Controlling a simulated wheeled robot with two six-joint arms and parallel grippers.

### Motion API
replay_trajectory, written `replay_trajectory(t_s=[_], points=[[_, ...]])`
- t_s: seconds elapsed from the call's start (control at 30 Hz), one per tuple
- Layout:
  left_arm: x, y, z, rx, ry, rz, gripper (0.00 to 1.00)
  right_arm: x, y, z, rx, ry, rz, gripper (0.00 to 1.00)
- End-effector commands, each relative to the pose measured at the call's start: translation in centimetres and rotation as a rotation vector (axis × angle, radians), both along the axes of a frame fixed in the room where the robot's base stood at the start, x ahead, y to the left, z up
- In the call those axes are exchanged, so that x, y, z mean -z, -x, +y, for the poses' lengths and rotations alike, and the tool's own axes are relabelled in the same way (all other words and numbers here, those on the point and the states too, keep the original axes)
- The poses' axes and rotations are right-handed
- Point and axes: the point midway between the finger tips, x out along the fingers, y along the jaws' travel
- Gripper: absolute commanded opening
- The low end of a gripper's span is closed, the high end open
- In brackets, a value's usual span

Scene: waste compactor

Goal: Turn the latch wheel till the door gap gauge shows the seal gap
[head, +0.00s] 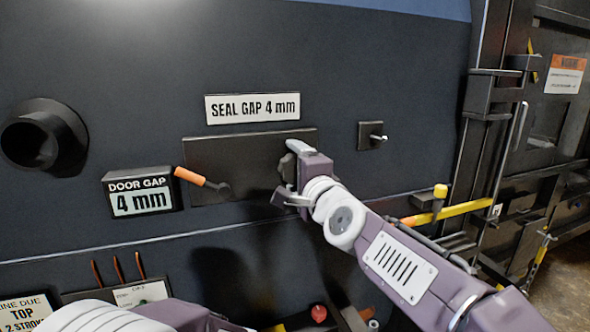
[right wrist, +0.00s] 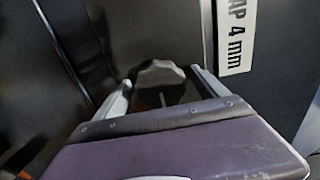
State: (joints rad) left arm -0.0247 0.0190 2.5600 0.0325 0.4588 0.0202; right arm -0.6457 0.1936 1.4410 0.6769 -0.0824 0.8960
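The latch wheel is a dark lobed knob (right wrist: 160,74) on the dark plate (head: 235,160); in the head view it is mostly hidden behind my right gripper (head: 284,174). In the right wrist view the wheel sits between the two fingers, which are spread with a narrow gap showing on each side. The door gap gauge (head: 140,203) reads 4 mm. The sign above the plate (head: 252,108) reads SEAL GAP 4 mm. My left arm shows at the bottom left of the head view; its gripper is out of view.
An orange-handled lever (head: 190,177) sticks out from the plate's left part. A black round port (head: 36,138) is at far left, and a small switch (head: 371,136) is right of the plate. A yellow bar (head: 455,212) and door hardware stand at right.

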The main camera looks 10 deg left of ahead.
Motion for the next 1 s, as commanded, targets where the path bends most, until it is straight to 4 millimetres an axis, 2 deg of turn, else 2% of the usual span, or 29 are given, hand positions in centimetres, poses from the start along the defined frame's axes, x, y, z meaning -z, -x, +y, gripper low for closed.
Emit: replay_trajectory(t_s=[0.17,0.27,0.5,0.7,1.0], points=[[0.0,0.0,0.0,0.0,0.0,0.0,0.0,0.0,0.0,0.0,0.0,0.0,0.0,0.82],[0.3,0.0,0.0,0.0,0.0,0.0,0.0,0.0,0.7,-0.5,0.0,-0.001,-0.001,0.82],[1.2,0.0,0.0,0.0,0.0,0.0,0.0,0.0,5.0,-3.4,0.0,-0.001,-0.002,0.82],[1.0,0.0,0.0,0.0,0.0,0.0,0.0,0.0,7.3,-4.9,-0.001,-0.001,-0.001,0.82],[1.0,0.0,0.0,0.0,0.0,0.0,0.0,0.1,7.5,-5.0,0.0,0.001,0.001,0.82]])
